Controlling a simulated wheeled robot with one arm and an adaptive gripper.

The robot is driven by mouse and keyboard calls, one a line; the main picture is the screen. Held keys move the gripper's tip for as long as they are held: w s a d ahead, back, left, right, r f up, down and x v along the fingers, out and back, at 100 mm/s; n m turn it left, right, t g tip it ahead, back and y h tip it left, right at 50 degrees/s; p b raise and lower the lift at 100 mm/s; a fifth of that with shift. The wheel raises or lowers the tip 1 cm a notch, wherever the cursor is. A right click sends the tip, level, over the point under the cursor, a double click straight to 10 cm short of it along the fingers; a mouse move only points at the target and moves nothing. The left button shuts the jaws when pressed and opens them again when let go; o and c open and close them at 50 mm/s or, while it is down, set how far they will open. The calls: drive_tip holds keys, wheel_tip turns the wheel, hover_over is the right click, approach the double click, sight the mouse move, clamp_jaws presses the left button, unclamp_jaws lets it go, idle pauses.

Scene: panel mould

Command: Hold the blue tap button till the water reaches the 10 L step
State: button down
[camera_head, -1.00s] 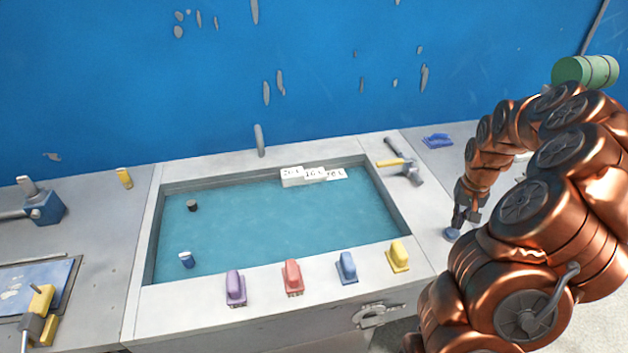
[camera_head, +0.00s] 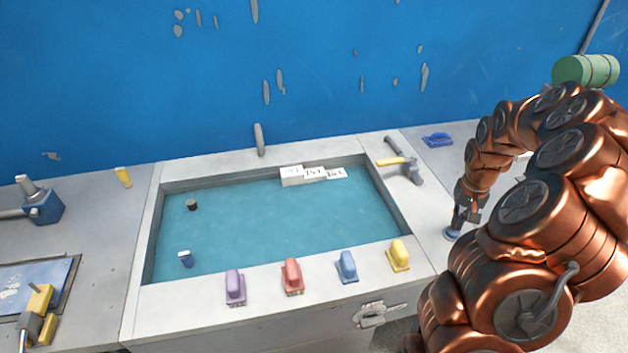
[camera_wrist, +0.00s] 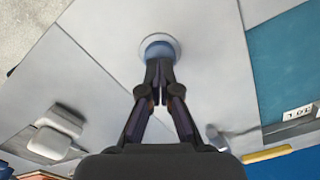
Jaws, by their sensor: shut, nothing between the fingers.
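The round blue tap button (camera_head: 451,234) sits on the grey worktop right of the basin, in a pale ring in the wrist view (camera_wrist: 160,46). My gripper (camera_wrist: 159,72) is shut and empty, pointing down with its tips at the button. They appear to touch it; how far it is pressed I cannot tell. Blue-green water (camera_head: 280,222) fills much of the basin. White labelled steps (camera_head: 313,174) stand at its back edge above the water; their print is blurred in the head view. One label (camera_wrist: 297,112) in the wrist view seems to read 10 L.
Purple (camera_head: 235,287), red (camera_head: 292,276), blue (camera_head: 347,267) and yellow (camera_head: 398,255) handled blocks line the front rim. A hammer (camera_head: 408,168) lies on the right rim. A dark float (camera_head: 192,205) and a blue-white float (camera_head: 186,259) are in the water. A spout (camera_head: 259,140) stands behind.

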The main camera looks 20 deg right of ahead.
drive_tip(key=shift+f+b, duration=0.65)
drive_tip(key=shift+f, duration=0.35)
idle(1.1)
drive_tip(key=shift+r, duration=3.5)
